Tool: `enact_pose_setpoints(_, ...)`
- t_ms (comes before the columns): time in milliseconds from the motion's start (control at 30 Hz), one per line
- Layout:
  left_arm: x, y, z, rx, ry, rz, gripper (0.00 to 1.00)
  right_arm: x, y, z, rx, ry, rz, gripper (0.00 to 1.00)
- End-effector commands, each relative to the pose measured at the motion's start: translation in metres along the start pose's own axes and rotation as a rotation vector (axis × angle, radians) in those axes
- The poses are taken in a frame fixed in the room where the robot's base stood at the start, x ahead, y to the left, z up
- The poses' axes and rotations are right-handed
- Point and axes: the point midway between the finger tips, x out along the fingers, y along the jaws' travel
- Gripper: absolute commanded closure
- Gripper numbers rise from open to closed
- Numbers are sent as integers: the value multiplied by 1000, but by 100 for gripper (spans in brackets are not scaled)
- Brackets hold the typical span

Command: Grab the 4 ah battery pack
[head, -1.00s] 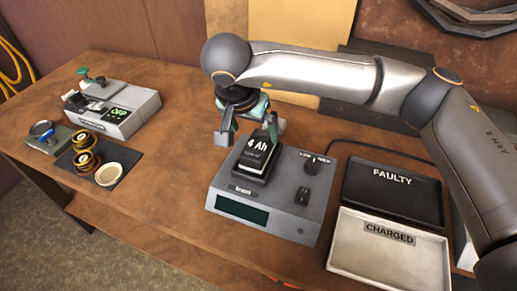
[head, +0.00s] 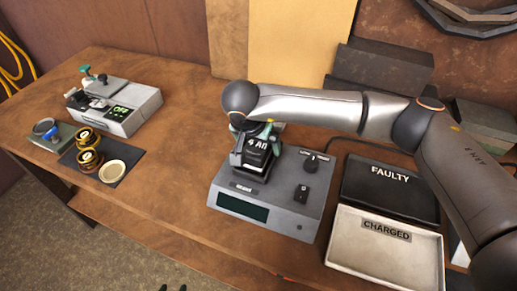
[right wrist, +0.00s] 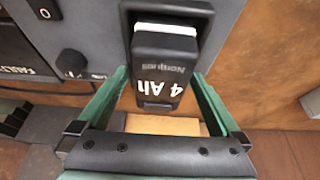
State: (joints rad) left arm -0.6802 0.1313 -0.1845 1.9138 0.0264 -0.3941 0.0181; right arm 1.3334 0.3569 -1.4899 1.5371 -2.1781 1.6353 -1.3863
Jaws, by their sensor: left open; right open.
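The black 4 Ah battery pack (head: 258,150) sits tilted in the grey tester (head: 225,195) with a dark display. My right gripper (head: 257,138) is open at the pack's far end. In the right wrist view its green fingers (right wrist: 160,78) stand on either side of the pack (right wrist: 165,60), with a gap visible at the sides. The wrist hides part of the pack's far end in the head view. Only small dark tips of my left gripper (head: 173,288) show at the bottom edge, apart from each other and far from the pack.
Right of the tester are a black FAULTY tray (head: 390,203) and a white CHARGED tray (head: 340,250). A grey device reading OFF (head: 140,108) and several round parts on a dark mat (head: 128,160) are at left. Clear table lies between.

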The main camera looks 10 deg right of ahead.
Motion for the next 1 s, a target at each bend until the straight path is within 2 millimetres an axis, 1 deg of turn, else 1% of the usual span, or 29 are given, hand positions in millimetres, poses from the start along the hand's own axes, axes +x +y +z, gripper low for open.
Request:
enact_pose_setpoints(600, 5, -1, 5, 0, 1, -1, 50, 4, 0, 1, 1, 1, 0, 0)
enact_pose_setpoints(633, 5, -1, 5, 0, 1, -1, 50, 3, 0, 1, 1, 1, 0, 1)
enact_pose_setpoints(1000, 5, -1, 4, 0, 2, -1, 50, 3, 0, 1, 1, 0, 0, 43)
